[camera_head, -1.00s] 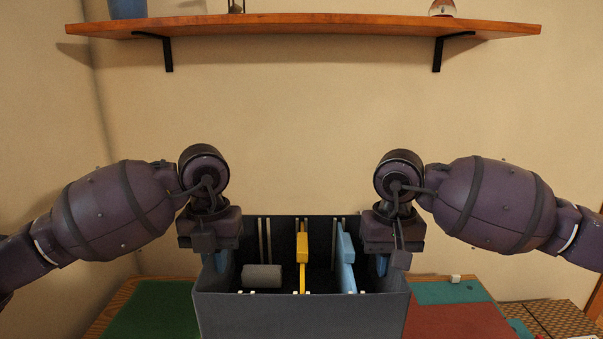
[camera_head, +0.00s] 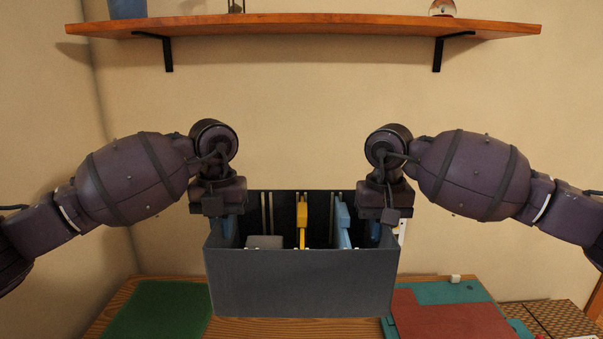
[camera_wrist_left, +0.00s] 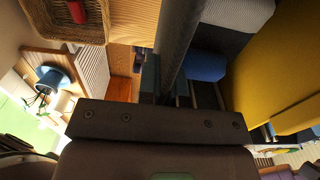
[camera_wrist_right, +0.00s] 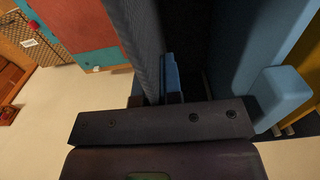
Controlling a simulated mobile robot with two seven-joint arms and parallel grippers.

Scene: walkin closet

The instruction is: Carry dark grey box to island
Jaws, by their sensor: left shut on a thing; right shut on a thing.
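The dark grey box (camera_head: 300,285) is an open-topped bin held up in the air, roughly level, in the middle of the head view. It holds a yellow divider-like piece (camera_head: 302,222), a light blue piece (camera_head: 343,225) and a grey item (camera_head: 264,242). My left gripper (camera_head: 222,228) is shut on the box's left side wall. My right gripper (camera_head: 381,228) is shut on its right side wall. Both wrist views show a wall of the box running between the fingers; the fingertips are partly hidden.
Below and behind the box is a wooden surface (camera_head: 250,328) with a green mat (camera_head: 155,310), a red mat (camera_head: 450,318) and a teal mat (camera_head: 455,292). A patterned box (camera_head: 560,318) lies at right. A wooden wall shelf (camera_head: 300,25) hangs above.

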